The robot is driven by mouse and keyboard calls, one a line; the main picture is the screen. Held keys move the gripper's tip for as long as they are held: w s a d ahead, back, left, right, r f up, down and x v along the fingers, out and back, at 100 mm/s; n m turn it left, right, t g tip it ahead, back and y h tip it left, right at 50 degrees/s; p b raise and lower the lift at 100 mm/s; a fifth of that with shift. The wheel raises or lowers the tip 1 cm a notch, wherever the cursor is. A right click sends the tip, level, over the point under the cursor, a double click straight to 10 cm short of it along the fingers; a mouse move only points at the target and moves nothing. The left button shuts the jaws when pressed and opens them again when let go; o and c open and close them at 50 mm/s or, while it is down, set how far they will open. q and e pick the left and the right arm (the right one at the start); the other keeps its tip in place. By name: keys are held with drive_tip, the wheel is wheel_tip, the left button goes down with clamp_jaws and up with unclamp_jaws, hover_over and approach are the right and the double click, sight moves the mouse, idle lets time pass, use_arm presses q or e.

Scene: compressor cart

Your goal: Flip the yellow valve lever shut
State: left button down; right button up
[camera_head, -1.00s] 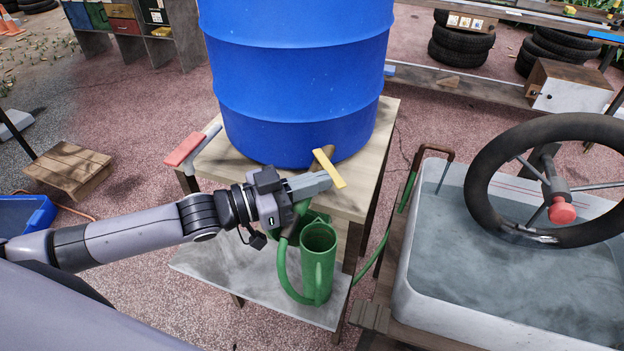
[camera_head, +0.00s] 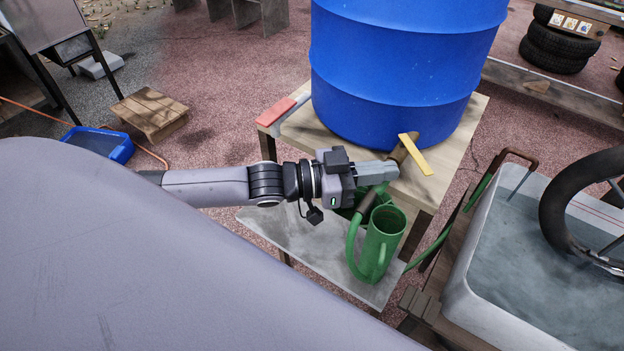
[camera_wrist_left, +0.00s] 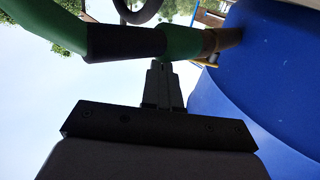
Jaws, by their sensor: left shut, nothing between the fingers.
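The yellow valve lever (camera_head: 416,154) sits on the brown spigot (camera_head: 397,150) low on the blue barrel (camera_head: 400,75), slanting down to the right. My left gripper (camera_head: 392,169) is shut and empty, its fingertips just left of and below the spigot, apart from the lever's free end in the head view. In the left wrist view the shut fingers (camera_wrist_left: 160,78) point up toward a green curved pipe with a dark sleeve (camera_wrist_left: 125,42), which meets the spigot (camera_wrist_left: 222,40). I cannot tell whether the fingertips touch the pipe. My right gripper is not in view.
A green watering can (camera_head: 381,245) stands on the lower grey shelf (camera_head: 300,245) beneath the gripper. A red-handled tool (camera_head: 282,111) lies on the wooden tabletop's left corner (camera_head: 300,140). A white water tub (camera_head: 475,300) with a wheel (camera_head: 575,215) is at right.

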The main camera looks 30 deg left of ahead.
use_arm(q)
drive_tip(key=s+v, duration=0.1)
drive_tip(key=v, duration=0.9)
drive_tip(key=shift+d+b, duration=0.4)
drive_tip(key=shift+b, duration=0.05)
